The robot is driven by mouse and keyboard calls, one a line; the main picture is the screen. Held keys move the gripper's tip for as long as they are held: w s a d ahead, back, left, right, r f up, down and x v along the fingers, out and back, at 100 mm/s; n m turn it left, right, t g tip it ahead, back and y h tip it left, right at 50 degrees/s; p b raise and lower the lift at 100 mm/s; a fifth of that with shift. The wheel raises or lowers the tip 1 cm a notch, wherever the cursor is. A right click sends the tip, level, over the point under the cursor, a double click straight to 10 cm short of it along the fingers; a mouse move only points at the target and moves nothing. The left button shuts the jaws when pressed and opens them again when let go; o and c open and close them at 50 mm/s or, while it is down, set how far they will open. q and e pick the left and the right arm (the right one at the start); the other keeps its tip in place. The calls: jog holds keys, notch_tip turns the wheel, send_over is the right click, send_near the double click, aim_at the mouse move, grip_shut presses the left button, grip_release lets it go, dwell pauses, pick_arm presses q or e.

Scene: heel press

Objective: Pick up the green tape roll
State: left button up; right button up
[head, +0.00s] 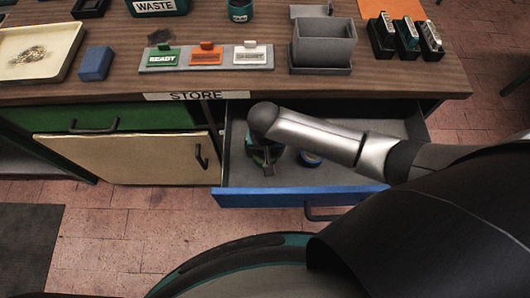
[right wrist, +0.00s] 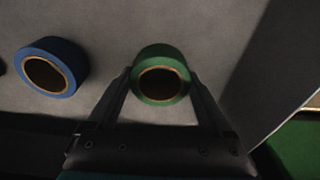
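The green tape roll (right wrist: 177,58) lies in the open drawer, between the fingertips of my right gripper (right wrist: 160,77) in the right wrist view. The fingers are spread on either side of it; I cannot tell whether they touch it. In the head view my right arm reaches into the drawer and its gripper (head: 265,164) points down, largely hiding the green roll. My left gripper is in neither view.
A blue tape roll (right wrist: 70,62) lies left of the green one. The drawer (head: 340,179) has a blue front (head: 290,197) and close side walls. The wooden tabletop (head: 235,83) overhangs it, holding a grey bin (head: 323,50) and a sign rack (head: 205,62).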

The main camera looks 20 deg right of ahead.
jog(key=c, duration=0.8)
jog(key=shift+r, duration=0.1)
jog(key=shift+c, duration=0.2)
